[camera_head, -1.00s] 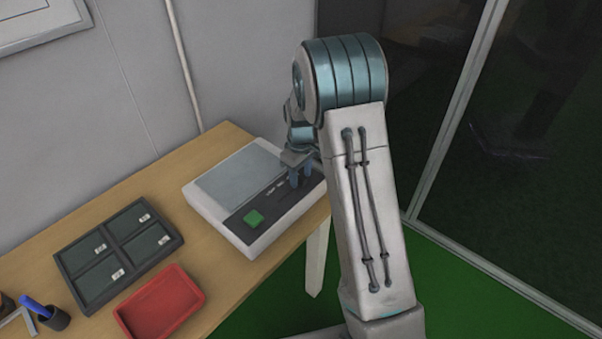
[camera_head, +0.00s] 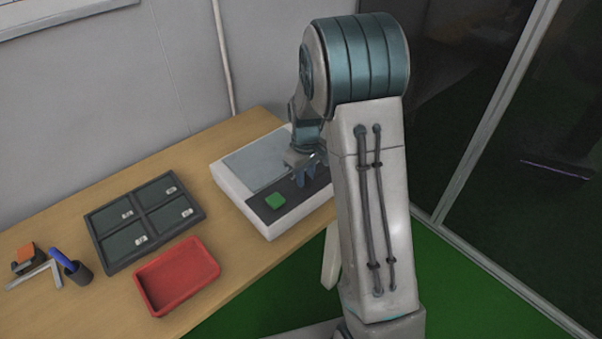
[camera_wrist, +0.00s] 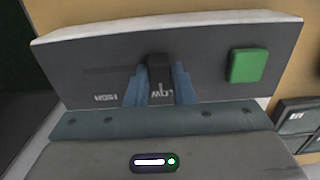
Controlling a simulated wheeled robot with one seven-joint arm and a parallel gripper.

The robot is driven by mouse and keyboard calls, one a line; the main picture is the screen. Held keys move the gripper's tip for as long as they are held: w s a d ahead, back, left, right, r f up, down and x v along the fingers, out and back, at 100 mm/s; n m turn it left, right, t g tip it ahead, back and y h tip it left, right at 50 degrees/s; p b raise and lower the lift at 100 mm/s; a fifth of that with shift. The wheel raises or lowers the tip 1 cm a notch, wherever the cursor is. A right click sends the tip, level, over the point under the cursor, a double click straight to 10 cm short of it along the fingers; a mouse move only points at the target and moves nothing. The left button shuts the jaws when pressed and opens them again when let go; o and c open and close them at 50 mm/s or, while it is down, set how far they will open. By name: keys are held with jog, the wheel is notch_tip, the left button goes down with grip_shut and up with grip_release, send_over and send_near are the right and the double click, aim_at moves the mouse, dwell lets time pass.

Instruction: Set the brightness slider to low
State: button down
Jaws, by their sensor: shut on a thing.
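The device (camera_head: 232,192) is a white box with a pale flat top and a dark control strip (camera_wrist: 100,82) along its front. The brightness slider's black knob (camera_wrist: 159,64) sits beside the LOW label (camera_wrist: 162,90), which appears upside down in the wrist view. The slot runs from the knob toward the HIGH side on the left. My gripper (camera_wrist: 159,78) is shut on the knob, one blue finger on each side. In the head view my gripper (camera_head: 306,176) is down at the strip, and its fingers hide the knob.
A green button (camera_wrist: 248,65) is on the same strip, to the right of the knob in the wrist view.

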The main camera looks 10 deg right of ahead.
jog(key=shift+a, duration=0.2)
jog(key=c, duration=1.2)
grip_release()
jog(key=shift+s+a, duration=0.15)
jog(key=shift+c, duration=0.2)
jog(key=shift+r, duration=0.15)
notch_tip(320, 180, up, 14)
jog(key=shift+f, duration=0.2)
jog(key=s+r+m+t, duration=0.1)
jog(key=s+m, duration=0.1)
jog(key=s, duration=0.9)
jog(key=s+a+r+m+t, duration=0.1)
jog(key=s+m, duration=0.2)
jog(key=s, duration=0.9)
jog(key=shift+m+t, duration=0.3)
jog(key=shift+t, duration=0.1)
